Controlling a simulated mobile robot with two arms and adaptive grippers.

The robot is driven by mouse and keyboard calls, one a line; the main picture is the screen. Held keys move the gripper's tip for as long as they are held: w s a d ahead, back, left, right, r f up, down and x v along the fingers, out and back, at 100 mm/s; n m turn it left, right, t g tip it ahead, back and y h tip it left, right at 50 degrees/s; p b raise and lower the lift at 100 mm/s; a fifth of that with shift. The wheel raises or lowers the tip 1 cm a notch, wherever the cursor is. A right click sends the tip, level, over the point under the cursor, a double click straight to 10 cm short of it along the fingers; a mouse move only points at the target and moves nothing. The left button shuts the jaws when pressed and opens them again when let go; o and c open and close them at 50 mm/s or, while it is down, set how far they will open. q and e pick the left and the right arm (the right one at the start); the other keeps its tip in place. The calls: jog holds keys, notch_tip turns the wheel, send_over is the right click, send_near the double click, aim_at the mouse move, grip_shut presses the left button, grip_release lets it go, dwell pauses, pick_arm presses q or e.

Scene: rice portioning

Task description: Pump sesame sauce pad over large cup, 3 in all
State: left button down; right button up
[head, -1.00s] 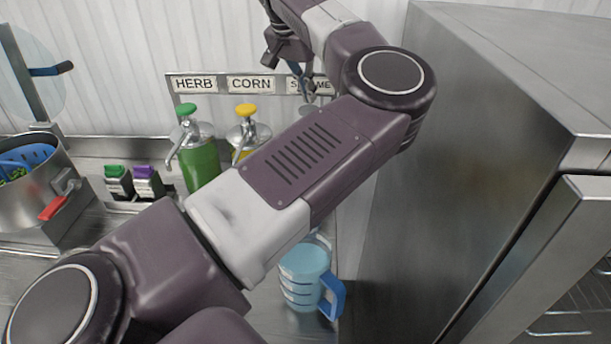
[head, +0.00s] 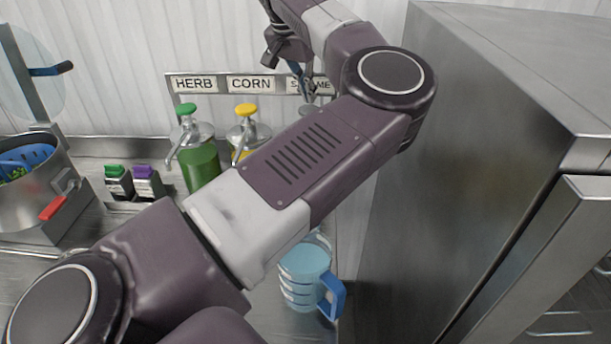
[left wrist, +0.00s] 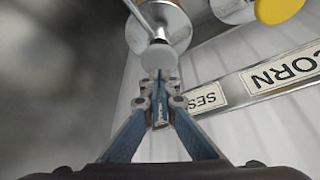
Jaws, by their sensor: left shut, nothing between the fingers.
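The sesame pump's pale grey pad (left wrist: 160,58) shows in the left wrist view, just beyond my left fingertips. In the head view the pad (head: 308,111) shows only partly, below the sesame label (head: 300,87); my arm hides most of that pump. My left gripper (head: 306,92) is shut and empty at the pad; its closed tips show in the left wrist view (left wrist: 158,84). I cannot tell whether they touch the pad. A light-blue cup (head: 302,283) with a blue handle stands on the counter below my forearm, its rim partly hidden. My right gripper is not in view.
A green herb pump (head: 200,165) and a yellow-topped corn pump (head: 246,112) stand left of the sesame place. A steel cabinet (head: 460,150) closes off the right side. A steel pot (head: 30,200) and two small boxes stand at left.

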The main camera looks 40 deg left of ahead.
aim_at(309, 109)
pick_arm(q)
jog(key=shift+f, duration=0.15)
jog(key=shift+d+f+b, duration=0.1)
jog(key=shift+f+b, duration=1.25)
jog(key=shift+f, duration=0.65)
jog(key=shift+r, duration=0.2)
jog(key=shift+r+p, duration=1.6)
jog(key=shift+r, duration=0.25)
